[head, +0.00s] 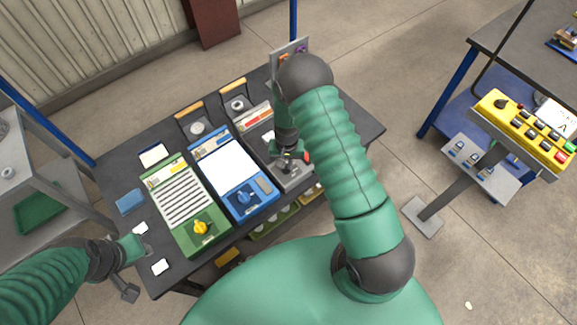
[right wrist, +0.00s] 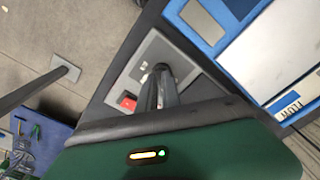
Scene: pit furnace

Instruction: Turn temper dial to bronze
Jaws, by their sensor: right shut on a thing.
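My right gripper (head: 287,158) reaches down onto a grey control panel (head: 297,180) at the right part of the dark workbench. In the right wrist view its dark fingers (right wrist: 160,90) are closed together over the same grey panel (right wrist: 124,84), shut on a small dark knob that they mostly hide. I cannot read its pointer or any bronze mark. A red button (right wrist: 128,101) sits beside the fingers. My left gripper (head: 133,250) is at the bench's left front corner, away from the panel; its fingers are unclear.
Left of the panel lie a blue board with a blue knob (head: 243,197) and a green board with a yellow knob (head: 201,228). Tagged pieces (head: 196,128) stand behind them. A yellow control box (head: 523,130) on a post stands at the right. Bare floor lies between.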

